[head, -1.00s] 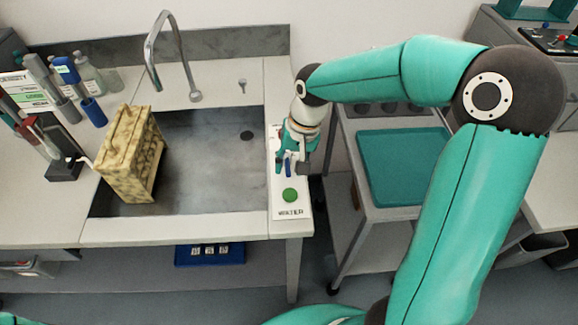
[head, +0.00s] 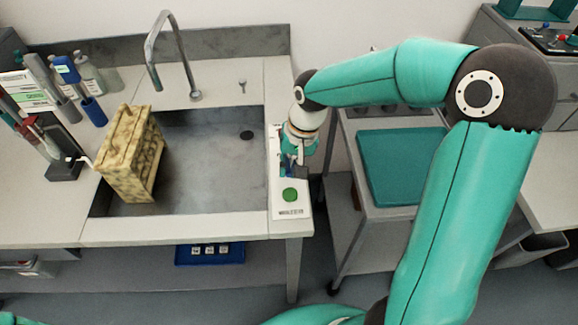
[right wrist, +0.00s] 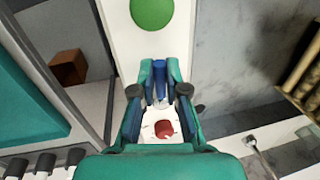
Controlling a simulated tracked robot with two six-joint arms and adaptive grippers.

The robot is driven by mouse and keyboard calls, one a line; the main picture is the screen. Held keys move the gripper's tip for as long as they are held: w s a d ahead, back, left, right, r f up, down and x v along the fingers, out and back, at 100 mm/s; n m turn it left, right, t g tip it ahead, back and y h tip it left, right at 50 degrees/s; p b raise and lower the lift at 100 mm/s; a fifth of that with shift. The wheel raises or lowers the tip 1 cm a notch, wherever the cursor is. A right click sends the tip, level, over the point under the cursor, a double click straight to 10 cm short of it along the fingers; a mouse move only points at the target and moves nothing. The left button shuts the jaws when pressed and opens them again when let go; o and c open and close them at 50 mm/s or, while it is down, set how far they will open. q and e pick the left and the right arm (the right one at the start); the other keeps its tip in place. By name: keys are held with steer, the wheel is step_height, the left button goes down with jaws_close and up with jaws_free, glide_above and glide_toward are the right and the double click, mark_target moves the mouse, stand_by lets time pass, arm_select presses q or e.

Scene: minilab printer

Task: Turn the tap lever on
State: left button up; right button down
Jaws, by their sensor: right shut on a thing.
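The blue tap lever (right wrist: 160,82) stands on a white panel (right wrist: 147,38) marked with a green dot (head: 290,195) and a red dot (right wrist: 163,129). In the head view the panel is on the sink's right rim, with a label below the green dot. My right gripper (head: 294,170) reaches down onto the panel, behind the green dot. In the right wrist view its fingers (right wrist: 160,72) are shut on the blue lever, one on each side. The lever's base is partly hidden. The curved tap spout (head: 158,50) stands behind the sink. My left gripper is out of view.
Bottles and pipettes (head: 85,85) are farther left. A cart with a teal top (head: 385,165) stands right of the sink, under my right arm. The basin's middle (head: 215,165) is clear.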

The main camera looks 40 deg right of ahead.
steer(key=shift+a, duration=0.1)
steer(key=m+b, duration=0.1)
steer(key=w+a+m+b, duration=0.1)
steer(key=m, duration=0.1)
steer(key=shift+f+t, duration=0.15)
steer(key=shift+t, duration=0.15)
steer(key=m+b, duration=0.1)
steer(key=m, duration=0.1)
steer(key=w+a+m+h+b, duration=0.1)
steer(key=m+b, duration=0.1)
steer(key=shift+w, duration=0.15)
steer(key=m, duration=0.1)
steer(key=w+m+b, duration=0.1)
steer(key=m, duration=0.1)
steer(key=w+m+b, duration=0.1)
steer(key=shift+a+h, duration=0.25)
steer(key=shift+h, duration=0.15)
steer(key=shift+w+r+m+h+b, duration=0.2)
steer(key=shift+m+b, duration=0.25)
steer(key=shift+m, duration=0.3)
steer(key=shift+w+m+h+b, duration=0.1)
steer(key=shift+w+m+b, duration=0.25)
steer(key=shift+m, duration=0.4)
steer(key=c, duration=1.2)
jaws_free()
steer(key=shift+d, duration=0.1)
